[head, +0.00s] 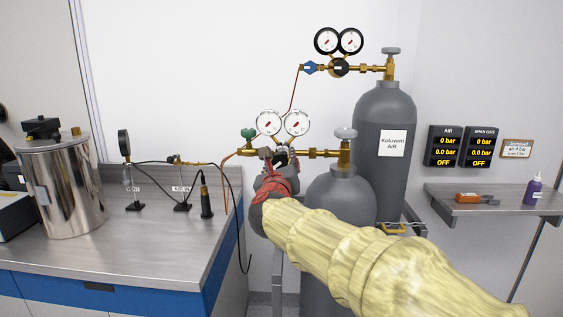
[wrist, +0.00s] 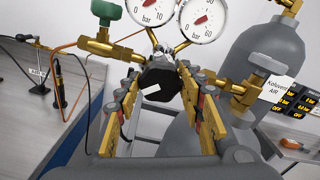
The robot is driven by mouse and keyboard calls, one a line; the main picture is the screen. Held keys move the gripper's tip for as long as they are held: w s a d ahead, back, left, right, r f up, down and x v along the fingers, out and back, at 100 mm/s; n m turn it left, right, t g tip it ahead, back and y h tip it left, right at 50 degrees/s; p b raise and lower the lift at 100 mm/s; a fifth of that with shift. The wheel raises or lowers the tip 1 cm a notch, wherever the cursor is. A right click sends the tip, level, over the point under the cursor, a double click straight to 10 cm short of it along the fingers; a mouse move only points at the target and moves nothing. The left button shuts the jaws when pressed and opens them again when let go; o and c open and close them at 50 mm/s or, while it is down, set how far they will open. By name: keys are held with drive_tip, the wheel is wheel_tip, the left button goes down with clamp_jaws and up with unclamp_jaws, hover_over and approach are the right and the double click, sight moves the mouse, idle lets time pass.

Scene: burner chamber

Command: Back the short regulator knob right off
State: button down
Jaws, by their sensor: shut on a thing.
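The short cylinder (head: 338,190) stands in front of the tall one. Its brass regulator carries two white gauges (head: 268,123) and a green knob (head: 248,134) at the left. In the wrist view the regulator's black knob (wrist: 158,90), with a white mark on its face, sits below the gauges, between my gripper's fingers. My gripper (wrist: 160,76) is shut on this black knob, a finger on each side. In the head view my gripper (head: 281,164) is at the regulator, and my arm hides most of the knob. The short cylinder's grey valve handwheel (head: 346,133) is to the right.
The tall cylinder (head: 369,110), labelled AIR, has its own regulator with a blue knob (head: 310,68). Two displays (head: 445,146) read 0 bar, 0.0 bar and OFF. A steel-topped bench (head: 130,245) lies left, a shelf (head: 490,195) right. A copper tube (head: 231,157) runs left from the regulator.

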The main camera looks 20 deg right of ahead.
drive_tip(key=shift+m, duration=1)
drive_tip(key=c, duration=1.1)
unclamp_jaws()
drive_tip(key=shift+o, duration=0.2)
